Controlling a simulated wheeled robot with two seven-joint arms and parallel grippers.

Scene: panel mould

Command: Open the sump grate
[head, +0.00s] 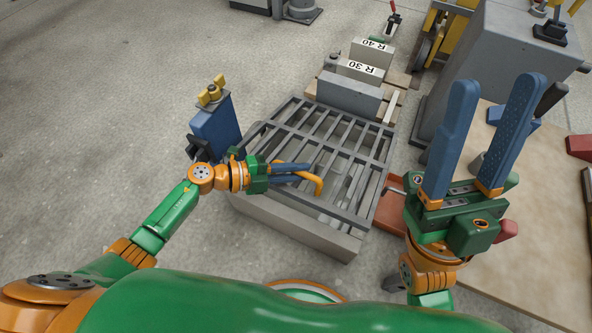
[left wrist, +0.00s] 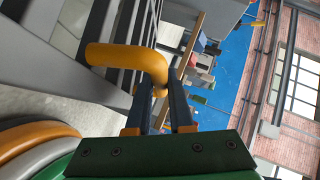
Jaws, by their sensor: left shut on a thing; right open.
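The sump grate (head: 345,131), a grey steel frame of crossing bars, lies over a concrete-sided pit (head: 296,222) in the middle of the head view. I cannot tell whether it is lifted a little. Its yellow bent handle (head: 320,186) is at the near side. My left gripper (head: 303,174) is shut on the handle, which also shows between its fingers in the left wrist view (left wrist: 125,56). Grate bars (left wrist: 62,75) show beside it there. My right gripper (head: 494,90) is open and empty, its fingers pointing up, right of the grate.
A blue post with a yellow valve handle (head: 210,92) stands left of the grate. Grey blocks marked R 30 (head: 360,70) and R 40 (head: 372,50) stand behind it. A grey machine (head: 490,50) and a tan board (head: 535,230) are at right. The floor at left is clear.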

